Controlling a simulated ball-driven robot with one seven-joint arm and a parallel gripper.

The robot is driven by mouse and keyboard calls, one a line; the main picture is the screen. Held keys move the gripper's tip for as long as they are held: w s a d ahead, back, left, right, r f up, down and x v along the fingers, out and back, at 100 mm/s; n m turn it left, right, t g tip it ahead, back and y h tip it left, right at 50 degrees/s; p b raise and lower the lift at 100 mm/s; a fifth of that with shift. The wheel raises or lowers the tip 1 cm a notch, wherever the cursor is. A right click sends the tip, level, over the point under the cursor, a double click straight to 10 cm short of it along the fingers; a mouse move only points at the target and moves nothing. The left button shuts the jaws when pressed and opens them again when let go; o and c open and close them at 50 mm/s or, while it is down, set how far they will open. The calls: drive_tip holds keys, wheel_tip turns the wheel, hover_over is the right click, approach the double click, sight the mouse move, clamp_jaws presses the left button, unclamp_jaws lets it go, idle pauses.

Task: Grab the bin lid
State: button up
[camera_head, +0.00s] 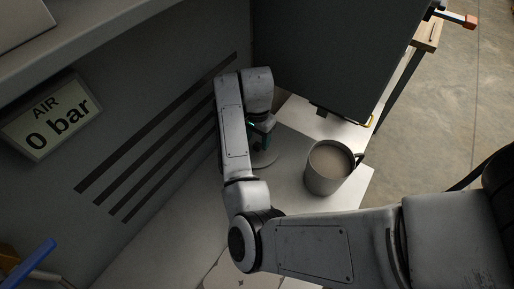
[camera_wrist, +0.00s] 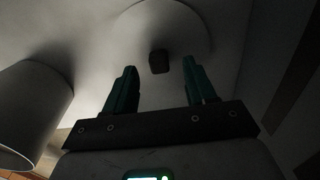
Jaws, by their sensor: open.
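The bin lid shows in the wrist view as a pale round disc (camera_wrist: 165,22) with a small dark knob (camera_wrist: 158,61) on it. In the head view a grey disc (camera_head: 266,158) lies on the white surface, partly hidden by my arm. My gripper (camera_wrist: 160,68) is open, with its two green fingers apart and the knob appearing between their tips. No contact with the knob shows. In the head view only a bit of green finger (camera_head: 264,128) shows beside my wrist.
A grey mug (camera_head: 325,182) with pale brown liquid stands just right of the disc. A large dark grey box (camera_head: 325,50) stands behind. A slotted grey wall (camera_head: 150,110) with a pressure display (camera_head: 50,115) rises on the left.

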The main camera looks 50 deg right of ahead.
sight(259, 158)
drive_tip(key=shift+f, duration=1.35)
drive_tip(key=shift+c, duration=0.3)
clamp_jaws()
